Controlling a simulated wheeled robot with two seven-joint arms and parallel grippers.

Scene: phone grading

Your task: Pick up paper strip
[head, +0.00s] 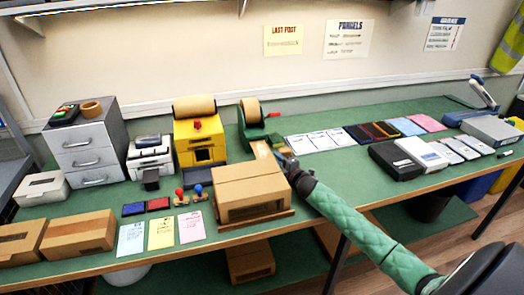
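A pale tan paper strip (262,150) shows at the front of the green tape dispenser (258,134), which carries a brown roll. It lies just behind the large cardboard box (250,188). My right arm, in a green quilted sleeve, reaches in from the lower right. My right gripper (281,156) is at the strip's right side, close to the dispenser and the box's back right corner. The fingers are small and partly hidden, so I cannot tell whether they touch or hold the strip. My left gripper is out of view.
A yellow machine (199,135) with a paper roll stands left of the dispenser. White sheets (313,141) lie to its right. Two stamps (189,196), ink pads and coloured slips lie left of the box. More boxes (78,234) sit at the front left.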

